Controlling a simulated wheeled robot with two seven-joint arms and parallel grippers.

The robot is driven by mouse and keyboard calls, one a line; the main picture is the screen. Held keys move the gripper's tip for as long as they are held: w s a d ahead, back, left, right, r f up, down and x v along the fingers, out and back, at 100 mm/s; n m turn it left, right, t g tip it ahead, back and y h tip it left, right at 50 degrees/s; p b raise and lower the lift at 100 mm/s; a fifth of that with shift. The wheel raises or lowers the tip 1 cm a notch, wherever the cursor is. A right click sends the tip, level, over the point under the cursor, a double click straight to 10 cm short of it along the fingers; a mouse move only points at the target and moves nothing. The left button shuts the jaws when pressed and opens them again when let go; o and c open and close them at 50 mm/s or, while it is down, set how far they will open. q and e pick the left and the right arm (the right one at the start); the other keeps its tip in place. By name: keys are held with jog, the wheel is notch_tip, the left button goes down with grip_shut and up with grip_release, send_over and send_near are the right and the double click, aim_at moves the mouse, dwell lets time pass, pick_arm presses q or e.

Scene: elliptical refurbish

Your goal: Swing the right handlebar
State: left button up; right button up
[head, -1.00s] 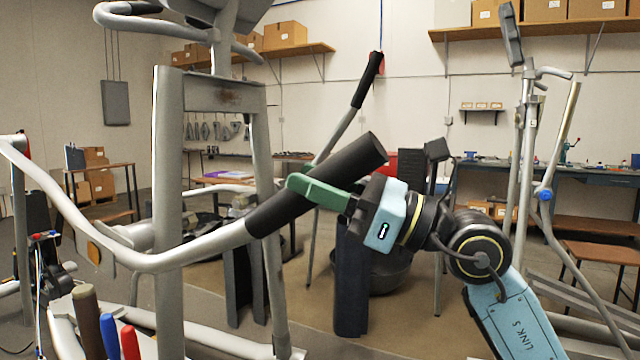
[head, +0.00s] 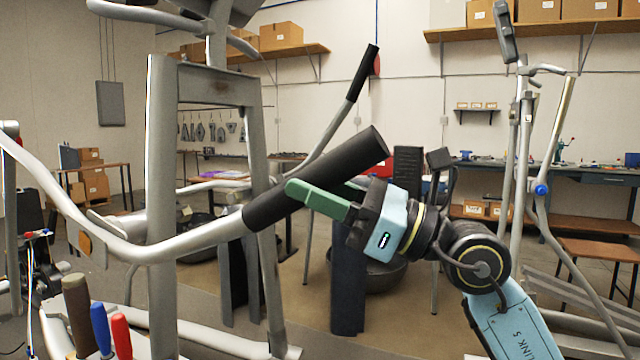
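The near handlebar of the elliptical is a bent silver tube (head: 180,245) entering from the left. It ends in a thick black grip (head: 345,165) that slants up to the right. My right gripper (head: 325,193) has its green fingers on either side of this grip, one in front and the other mostly hidden behind it. It appears shut on the grip. The other handlebar (head: 345,105), also black-tipped, stands farther back, leaning up to the right. My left gripper is not in view.
The elliptical's grey upright frame (head: 161,200) stands left of my gripper. Brown, blue and red handles (head: 100,330) stick up at the lower left. Another silver machine (head: 520,140) and a workbench (head: 590,180) are at the right. Dark upright blocks (head: 348,280) stand behind the grip.

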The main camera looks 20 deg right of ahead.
jog(key=shift+o, duration=1.2)
jog(key=shift+d+r, duration=0.1)
jog(key=shift+r, duration=0.05)
jog(key=shift+s+d, duration=0.1)
jog(key=shift+s+d+f, duration=0.2)
jog(key=shift+d, duration=0.1)
pick_arm(q)
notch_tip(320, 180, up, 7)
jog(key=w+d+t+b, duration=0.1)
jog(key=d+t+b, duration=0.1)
jog(key=b, duration=0.1)
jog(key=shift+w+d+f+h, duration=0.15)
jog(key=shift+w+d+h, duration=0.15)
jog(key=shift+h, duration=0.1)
pick_arm(e)
jog(key=v, duration=1.2)
jog(key=shift+s, duration=0.15)
jog(key=shift+f, duration=0.1)
